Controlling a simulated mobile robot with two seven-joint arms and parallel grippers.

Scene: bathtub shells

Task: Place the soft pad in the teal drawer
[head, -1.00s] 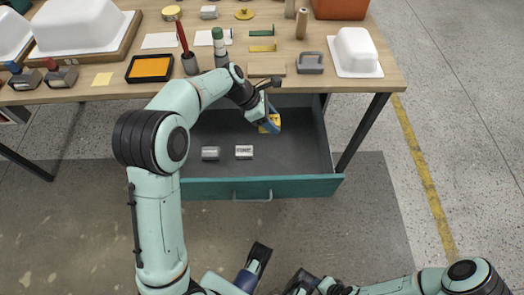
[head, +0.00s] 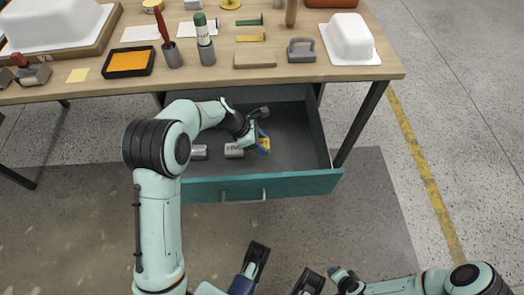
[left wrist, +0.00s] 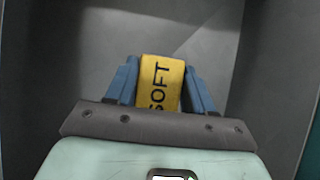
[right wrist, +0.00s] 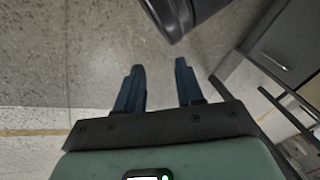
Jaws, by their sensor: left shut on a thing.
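The soft pad is a yellow block with dark SOFT lettering, best seen in the left wrist view (left wrist: 161,85). My left gripper (head: 262,144) is shut on it, with one blue finger on each side. Gripper and pad are within the outline of the open teal drawer (head: 222,188), over its dark grey floor, right of centre. I cannot tell whether the pad touches the floor. My right gripper (right wrist: 158,72) is open and empty in the right wrist view, away from the drawer.
Two grey blocks, one lettered (head: 234,150) and one farther left (head: 199,152), lie in the drawer left of the pad. The wooden table (head: 210,84) above holds an orange tray (head: 128,63), a grey handled tool (head: 301,50) and a white shell (head: 350,38). The drawer's right side is bare.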

